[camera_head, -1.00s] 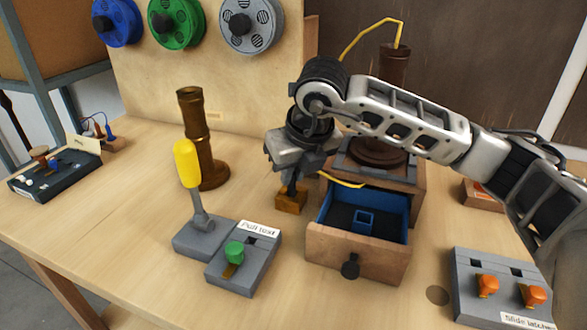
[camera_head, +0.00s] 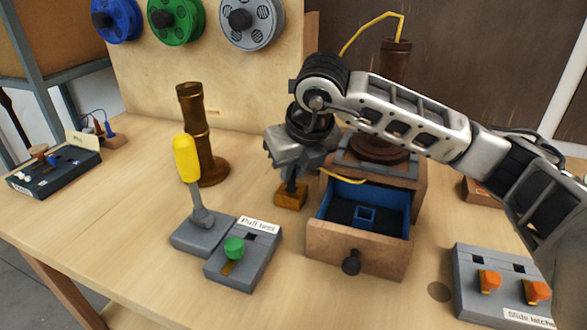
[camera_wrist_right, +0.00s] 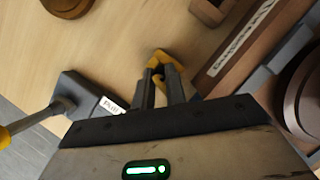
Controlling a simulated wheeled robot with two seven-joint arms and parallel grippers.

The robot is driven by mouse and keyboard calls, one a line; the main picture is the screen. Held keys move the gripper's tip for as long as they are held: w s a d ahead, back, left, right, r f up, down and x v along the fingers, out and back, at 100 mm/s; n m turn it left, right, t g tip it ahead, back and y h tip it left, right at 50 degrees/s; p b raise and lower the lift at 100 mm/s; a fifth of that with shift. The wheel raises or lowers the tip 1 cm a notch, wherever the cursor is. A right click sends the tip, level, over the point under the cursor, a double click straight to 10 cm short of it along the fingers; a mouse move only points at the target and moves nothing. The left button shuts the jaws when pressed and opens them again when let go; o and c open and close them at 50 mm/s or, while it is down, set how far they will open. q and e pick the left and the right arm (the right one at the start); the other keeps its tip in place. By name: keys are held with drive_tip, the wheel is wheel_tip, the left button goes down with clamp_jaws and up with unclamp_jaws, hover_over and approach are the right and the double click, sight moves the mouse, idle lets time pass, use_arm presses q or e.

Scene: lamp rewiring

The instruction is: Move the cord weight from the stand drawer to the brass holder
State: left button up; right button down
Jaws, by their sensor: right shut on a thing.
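The brass holder (camera_head: 291,199) is a small brass-coloured block on the table, left of the stand drawer (camera_head: 352,254). It also shows in the wrist view (camera_wrist_right: 160,58), just beyond my fingertips. The drawer is pulled open; its blue inside has a small square socket (camera_head: 365,214) that looks empty. My right gripper (camera_head: 291,186) points down at the holder, its tips at or just above the top. It is shut on a small dark thing, likely the cord weight, mostly hidden between the fingers (camera_wrist_right: 163,80). I cannot tell whether it sits in the holder. My left gripper is out of view.
A grey pull test unit (camera_head: 243,262) and a yellow-handled lever (camera_head: 187,160) stand to the left, with a brown turned column (camera_head: 199,135) behind. A slide latch panel (camera_head: 505,285) is at the right. A yellow cord (camera_head: 343,178) runs between gripper and stand.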

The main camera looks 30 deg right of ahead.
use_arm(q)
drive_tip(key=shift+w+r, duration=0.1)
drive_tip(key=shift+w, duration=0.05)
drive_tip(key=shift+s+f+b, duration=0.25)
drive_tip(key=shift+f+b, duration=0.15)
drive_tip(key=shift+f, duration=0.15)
use_arm(e)
drive_tip(key=shift+f, duration=0.35)
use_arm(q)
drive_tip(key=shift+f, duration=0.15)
use_arm(e)
drive_tip(key=shift+f, duration=0.15)
drive_tip(key=c, duration=1.3)
unclamp_jaws()
drive_tip(key=shift+c, duration=0.2)
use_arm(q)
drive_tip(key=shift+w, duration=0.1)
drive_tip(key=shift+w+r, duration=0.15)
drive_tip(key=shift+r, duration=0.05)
use_arm(e)
drive_tip(key=shift+v, duration=1.25)
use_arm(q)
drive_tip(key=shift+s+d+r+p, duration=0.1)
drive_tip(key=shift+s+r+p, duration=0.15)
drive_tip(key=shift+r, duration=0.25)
use_arm(e)
drive_tip(key=v, duration=1.3)
drive_tip(key=shift+r, duration=0.3)
